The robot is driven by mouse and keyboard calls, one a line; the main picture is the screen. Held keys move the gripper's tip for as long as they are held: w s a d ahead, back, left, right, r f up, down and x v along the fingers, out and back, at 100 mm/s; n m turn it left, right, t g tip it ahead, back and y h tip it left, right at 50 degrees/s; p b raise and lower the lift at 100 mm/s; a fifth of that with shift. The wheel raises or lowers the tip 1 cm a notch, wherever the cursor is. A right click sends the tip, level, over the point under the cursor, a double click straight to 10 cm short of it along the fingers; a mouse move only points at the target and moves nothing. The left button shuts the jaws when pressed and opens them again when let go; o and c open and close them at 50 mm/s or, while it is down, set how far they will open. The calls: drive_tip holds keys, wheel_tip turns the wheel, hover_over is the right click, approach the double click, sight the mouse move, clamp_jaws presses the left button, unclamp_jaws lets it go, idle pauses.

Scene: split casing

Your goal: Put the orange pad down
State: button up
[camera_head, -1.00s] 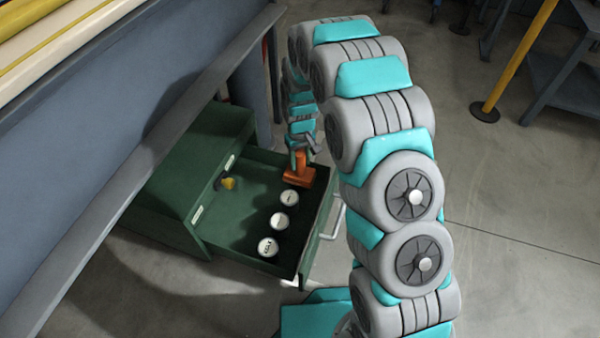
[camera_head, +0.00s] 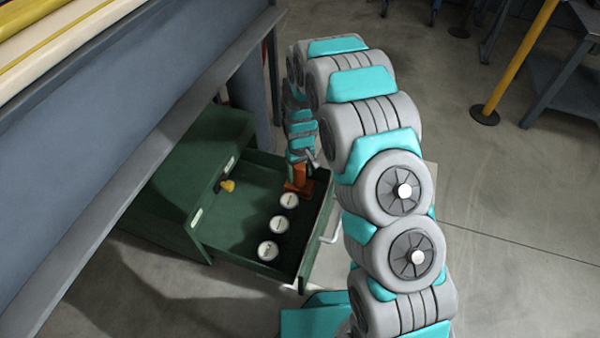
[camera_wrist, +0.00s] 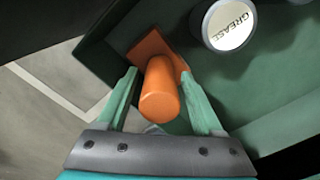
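The orange pad (camera_head: 297,188) has a flat base and an upright round handle. It is in the open green drawer (camera_head: 240,213), at the far end of a row of tins. My gripper (camera_head: 300,160) is just above it. In the wrist view the pad's handle (camera_wrist: 160,95) stands between the two fingers of my gripper (camera_wrist: 159,73). A gap shows on both sides of the handle, so the fingers look open around it. The underside of the pad is hidden, so its contact with the drawer floor cannot be seen directly.
Three white-lidded tins (camera_head: 280,224) stand in a row in the drawer; one lid (camera_wrist: 230,24) reads GREASE in the wrist view. A small yellow object (camera_head: 228,185) is at the drawer's back. The drawer walls are close to the pad. A grey-blue bench (camera_head: 150,130) overhangs the cabinet.

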drive_tip(key=shift+o, duration=0.5)
